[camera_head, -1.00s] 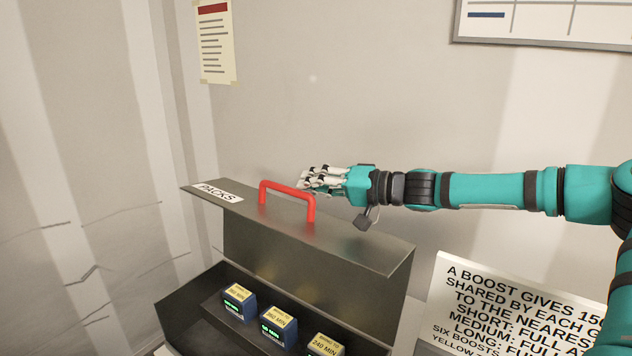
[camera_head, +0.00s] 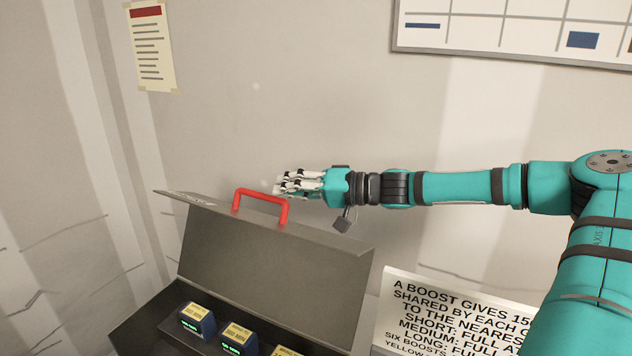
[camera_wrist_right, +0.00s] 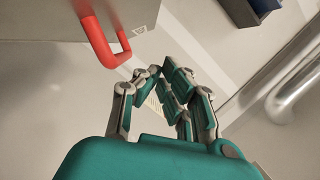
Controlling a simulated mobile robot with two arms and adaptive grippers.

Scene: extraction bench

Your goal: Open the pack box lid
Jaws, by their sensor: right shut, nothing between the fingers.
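The pack box (camera_head: 133,338) is a dark grey case at the lower left of the head view. Its lid (camera_head: 270,258) stands raised, inner face toward me, with several packs (camera_head: 197,320) showing in the box below. A red handle (camera_head: 262,194) is on the lid's upper edge; it also shows in the right wrist view (camera_wrist_right: 98,42). My right gripper (camera_head: 282,185) is shut and empty just behind the handle's right end. In the right wrist view my gripper (camera_wrist_right: 155,82) is apart from the handle. My left gripper is not in view.
A white sign (camera_head: 455,305) with black text stands right of the box. A wall (camera_head: 340,100) is behind the lid, with a paper notice (camera_head: 151,48) and a framed chart (camera_head: 510,28).

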